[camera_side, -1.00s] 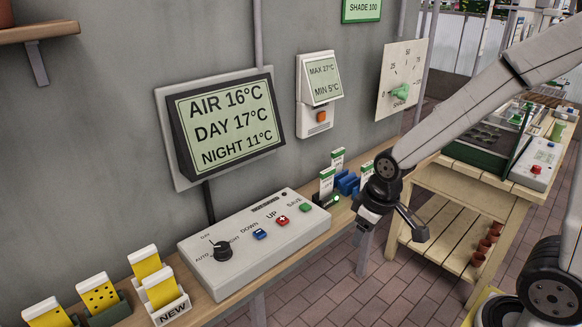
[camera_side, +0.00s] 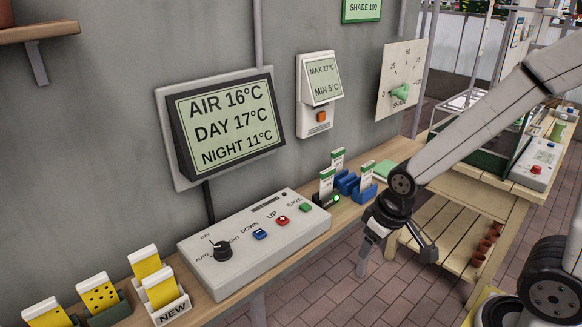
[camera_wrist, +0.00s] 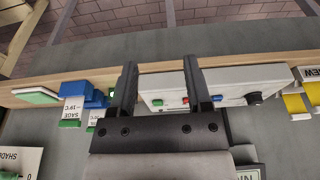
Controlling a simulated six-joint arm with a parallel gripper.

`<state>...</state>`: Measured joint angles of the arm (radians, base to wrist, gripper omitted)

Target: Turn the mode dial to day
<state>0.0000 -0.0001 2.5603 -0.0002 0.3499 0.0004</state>
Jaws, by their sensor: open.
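The mode dial (camera_side: 221,250) is a black knob at the left end of the grey control box (camera_side: 255,243), ringed by AUTO, DAY and NIGHT labels. NIGHT is partly covered by the knob. I cannot tell its exact setting. The dial also shows in the wrist view (camera_wrist: 254,98), right of both fingers. My gripper (camera_side: 405,243) is open and empty, in front of the shelf, well to the right of the dial and apart from it. In the wrist view its two black fingers (camera_wrist: 160,80) are spread, overlapping the view of the box.
Blue, red and green buttons (camera_side: 282,221) line the box right of the dial. Seed packets in blue holders (camera_side: 347,184) stand right of it, and yellow packets (camera_side: 145,262) stand left. A display (camera_side: 225,124) hangs on the wall above. A wooden bench (camera_side: 450,200) stands behind my gripper.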

